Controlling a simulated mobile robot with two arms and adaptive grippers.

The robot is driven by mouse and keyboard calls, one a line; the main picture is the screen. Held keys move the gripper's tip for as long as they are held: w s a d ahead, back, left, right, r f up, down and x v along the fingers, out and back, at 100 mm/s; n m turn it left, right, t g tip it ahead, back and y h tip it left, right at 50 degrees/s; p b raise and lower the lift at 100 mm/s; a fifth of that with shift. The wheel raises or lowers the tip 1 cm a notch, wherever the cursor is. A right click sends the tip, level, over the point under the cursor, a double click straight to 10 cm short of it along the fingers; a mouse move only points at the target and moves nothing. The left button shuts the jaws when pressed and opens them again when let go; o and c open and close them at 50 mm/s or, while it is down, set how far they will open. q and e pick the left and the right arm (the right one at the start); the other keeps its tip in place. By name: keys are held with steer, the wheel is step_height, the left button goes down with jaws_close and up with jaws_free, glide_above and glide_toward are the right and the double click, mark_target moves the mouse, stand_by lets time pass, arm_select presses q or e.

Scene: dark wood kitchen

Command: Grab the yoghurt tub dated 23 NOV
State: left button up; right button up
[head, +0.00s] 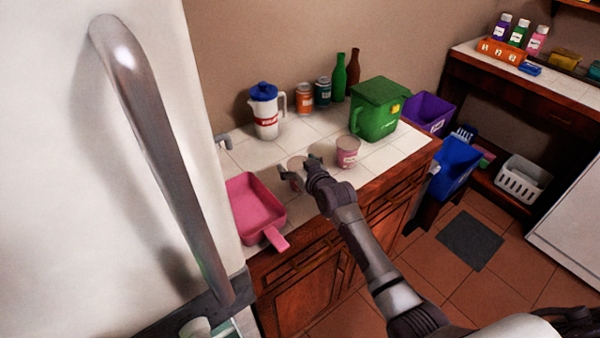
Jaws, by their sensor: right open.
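Two tubs stand on the tiled counter. One is a pink tub (347,153) with a pale label, just right of my right gripper. The other is a pale tub (297,163), partly hidden by my right gripper. Any date on either tub is too small to read. My right gripper (299,170) is open, with its fingers at the near side of the pale tub. I cannot tell whether they touch it. My left gripper is not in view.
A pink pan (257,207) lies left of the gripper. Behind stand a white jug with a blue lid (266,112), two cans (304,98), two bottles (339,80) and a green lidded bin (377,112). A large white door with a metal handle (160,150) fills the left.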

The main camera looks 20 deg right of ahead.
steer(key=shift+w, duration=0.25)
steer(key=c, duration=1.1)
